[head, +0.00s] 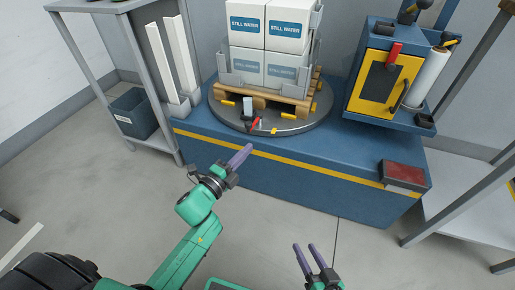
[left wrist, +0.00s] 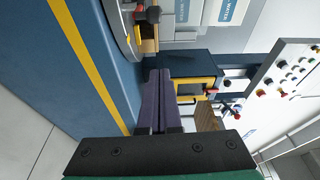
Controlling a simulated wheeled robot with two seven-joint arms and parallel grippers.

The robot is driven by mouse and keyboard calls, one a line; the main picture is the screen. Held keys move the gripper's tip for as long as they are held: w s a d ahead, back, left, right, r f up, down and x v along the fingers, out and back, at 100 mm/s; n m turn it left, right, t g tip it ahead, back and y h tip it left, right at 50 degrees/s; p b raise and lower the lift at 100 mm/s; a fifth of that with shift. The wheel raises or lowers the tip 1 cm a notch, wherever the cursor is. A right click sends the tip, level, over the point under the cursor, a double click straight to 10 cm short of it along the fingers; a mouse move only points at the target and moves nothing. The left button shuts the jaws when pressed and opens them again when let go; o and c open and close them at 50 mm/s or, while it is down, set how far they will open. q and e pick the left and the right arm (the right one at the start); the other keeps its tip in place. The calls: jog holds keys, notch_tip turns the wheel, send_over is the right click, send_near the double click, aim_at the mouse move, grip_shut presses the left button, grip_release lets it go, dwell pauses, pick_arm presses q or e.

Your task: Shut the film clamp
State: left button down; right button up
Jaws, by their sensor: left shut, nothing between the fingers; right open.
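The film clamp (head: 250,112) appears to be the small part at the front of the round turntable (head: 290,126). It has a grey upright plate and a red-tipped lever (head: 256,124) leaning beside it. Whether its jaw is open or shut I cannot tell. My left gripper (head: 246,150) is shut and empty, in front of the blue base and a little below the clamp, apart from it. In the left wrist view its purple fingers (left wrist: 159,90) are together, with a dark knobbed part (left wrist: 148,16) beyond them. My right gripper (head: 303,245) is open and empty, low over the floor.
Boxes of still water (head: 287,25) stand on a wooden pallet (head: 262,97) on the turntable. The blue base (head: 290,170) has a yellow stripe. A yellow-fronted cabinet (head: 368,104) with a red handle and a film roll (head: 428,75) stand right. A red pad (head: 405,173) sits at the base's right end.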

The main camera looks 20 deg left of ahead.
aim_at(250, 130)
pick_arm(q)
jog(key=shift+a, duration=0.15)
pick_arm(e)
jog(key=shift+a, duration=0.1)
pick_arm(q)
jog(key=shift+w, duration=0.15)
jog(key=w+b, duration=0.3)
jog(key=w, duration=0.6)
jog(key=shift+w+a+b, duration=0.15)
jog(key=shift+a+b, duration=0.2)
pick_arm(e)
jog(key=w+t, duration=0.2)
jog(key=w, duration=0.2)
jog(key=shift+r, duration=0.15)
jog(key=shift+s+f, duration=0.2)
jog(key=shift+f, duration=0.05)
pick_arm(q)
jog(key=shift+a, duration=0.15)
pick_arm(e)
jog(key=shift+s+d+f, duration=0.1)
jog(key=shift+d, duration=0.1)
pick_arm(q)
jog(key=shift+a+m+h, duration=0.2)
jog(key=shift+m+h, duration=0.1)
jog(key=shift+h, duration=0.1)
pick_arm(e)
jog(key=shift+s+d+f, duration=0.1)
jog(key=shift+s+f, duration=0.15)
jog(key=shift+f, duration=0.1)
